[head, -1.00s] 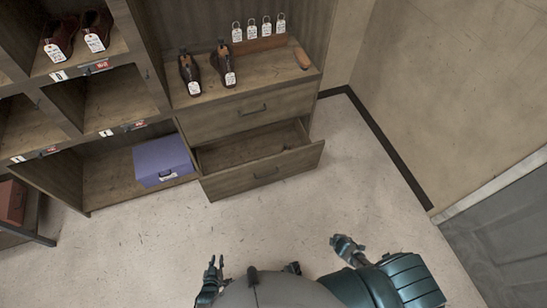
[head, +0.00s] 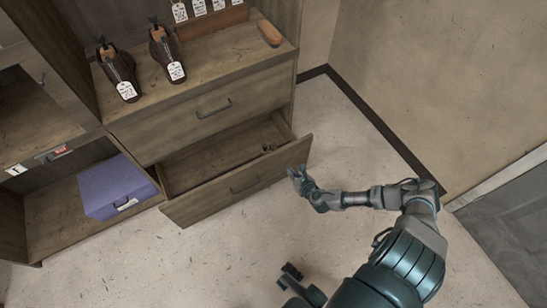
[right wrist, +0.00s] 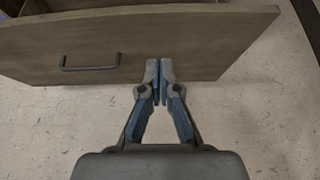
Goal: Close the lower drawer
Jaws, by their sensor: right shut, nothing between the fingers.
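The lower drawer (head: 243,185) is a wooden drawer pulled partly open, with a small brown item inside near its right end. Its dark bar handle (head: 244,187) is on the front. The drawer front also shows in the right wrist view (right wrist: 200,45), with the handle (right wrist: 90,63) left of my fingers. My right gripper (head: 298,176) is shut and empty at the right part of the drawer front. In the right wrist view its fingertips (right wrist: 159,66) overlap the front's lower part; I cannot tell if they touch it.
The upper drawer (head: 190,105) is shut. Two brown shoes with tags, one of them here (head: 168,55), stand on the top above it. A purple box (head: 112,190) sits in the left cubby. A wall stands at the right; the floor (head: 230,250) in front is clear.

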